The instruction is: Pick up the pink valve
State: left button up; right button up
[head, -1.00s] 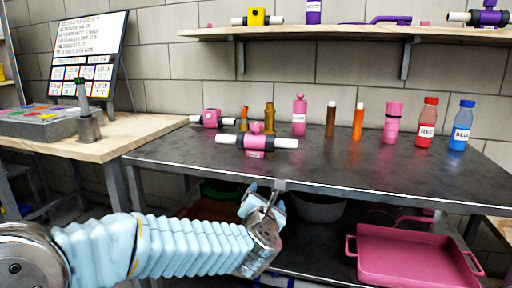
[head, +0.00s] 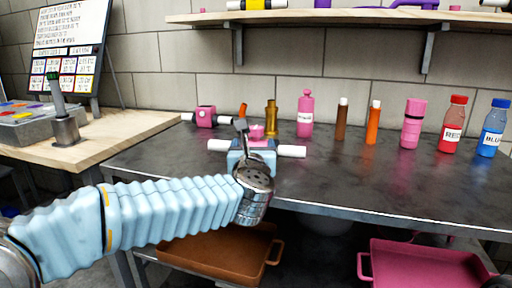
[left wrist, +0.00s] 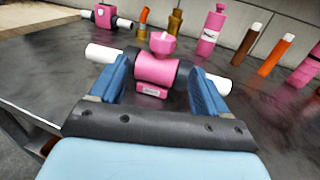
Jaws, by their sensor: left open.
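The pink valve (left wrist: 157,70), with white pipe ends, black collars and a pink knob on top, lies on the dark metal table. In the left wrist view its pink body is between the two blue fingers of my open left gripper (left wrist: 155,88), which do not visibly grip it. In the head view my left gripper (head: 250,158) hides most of the valve; its white ends (head: 291,151) and knob show. Another pink piece with white ends (head: 205,117) lies farther back on the left; it also shows in the left wrist view (left wrist: 104,17). My right gripper is not in view.
Behind the valve stand a brass piece (head: 271,118), a pink bottle (head: 305,115), brown and orange tubes (head: 372,124), a pink container (head: 412,125), and red (head: 452,124) and blue (head: 492,129) bottles. A pink tray (head: 425,266) and brown tray (head: 215,249) are below the table.

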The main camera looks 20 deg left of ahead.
aim_at(256, 133)
pick_arm(q)
jog(key=x, duration=0.4)
jog(key=shift+p, duration=0.3)
jog(key=p+x, duration=0.1)
jog(key=x, duration=0.3)
jog(key=shift+w+d+r+p, duration=0.15)
jog(key=shift+w+p, duration=0.1)
jog(key=shift+p, duration=0.1)
jog(key=shift+w, duration=0.55)
grip_shut()
